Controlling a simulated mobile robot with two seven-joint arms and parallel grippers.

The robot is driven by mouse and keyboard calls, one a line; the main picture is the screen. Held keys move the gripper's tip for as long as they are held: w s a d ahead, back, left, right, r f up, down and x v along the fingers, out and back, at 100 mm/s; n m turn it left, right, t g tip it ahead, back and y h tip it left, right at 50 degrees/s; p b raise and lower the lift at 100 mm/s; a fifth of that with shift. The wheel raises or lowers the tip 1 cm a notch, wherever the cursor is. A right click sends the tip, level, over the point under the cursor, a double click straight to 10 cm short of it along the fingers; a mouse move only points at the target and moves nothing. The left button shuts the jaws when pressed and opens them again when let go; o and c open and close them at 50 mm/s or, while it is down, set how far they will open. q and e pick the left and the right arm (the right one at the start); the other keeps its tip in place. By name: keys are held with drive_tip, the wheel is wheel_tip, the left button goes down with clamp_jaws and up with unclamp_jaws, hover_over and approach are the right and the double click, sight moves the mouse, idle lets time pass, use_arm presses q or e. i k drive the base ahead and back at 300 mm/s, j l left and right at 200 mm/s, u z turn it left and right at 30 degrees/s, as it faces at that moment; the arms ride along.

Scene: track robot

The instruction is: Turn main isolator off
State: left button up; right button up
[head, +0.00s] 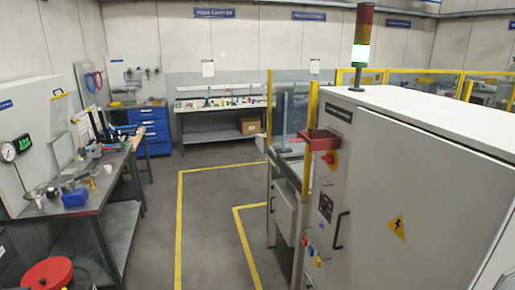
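A grey control cabinet (430,190) fills the right of the head view. On its left-hand face, below a dark label plate (338,112), is a small red and yellow rotary switch (330,158), which looks like the main isolator. Its handle position is too small to tell. A red open-topped box (320,140) sits just above the switch and partly crowds it. Neither of my grippers shows in the view.
The cabinet also carries a black door handle (340,230), small buttons (311,247) and a warning triangle (397,227). A cluttered workbench (95,195) stands at left, with a red-lidded drum (48,273) in front. The yellow-lined floor (210,220) between is clear.

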sight(329, 159)
drive_tip(key=i+j, duration=0.2)
drive_tip(key=i, duration=0.35)
drive_tip(key=i+j+u, duration=0.1)
drive_tip(key=i, duration=0.4)
drive_tip(key=i+j, duration=0.25)
drive_tip(key=i, duration=0.3)
drive_tip(key=i+j+u, duration=0.1)
drive_tip(key=i, duration=0.45)
drive_tip(key=i+j+z, duration=0.1)
drive_tip(key=i+z, duration=0.35)
drive_tip(key=i+j+z, duration=0.2)
drive_tip(key=z, duration=0.25)
drive_tip(key=i+j+z, duration=0.25)
drive_tip(key=z, duration=0.25)
drive_tip(key=i+j+z, duration=0.2)
drive_tip(key=j+z, duration=0.25)
drive_tip(key=i+j+z, duration=0.1)
drive_tip(key=j+z, duration=0.35)
drive_tip(key=i+z, duration=0.1)
drive_tip(key=i, duration=0.3)
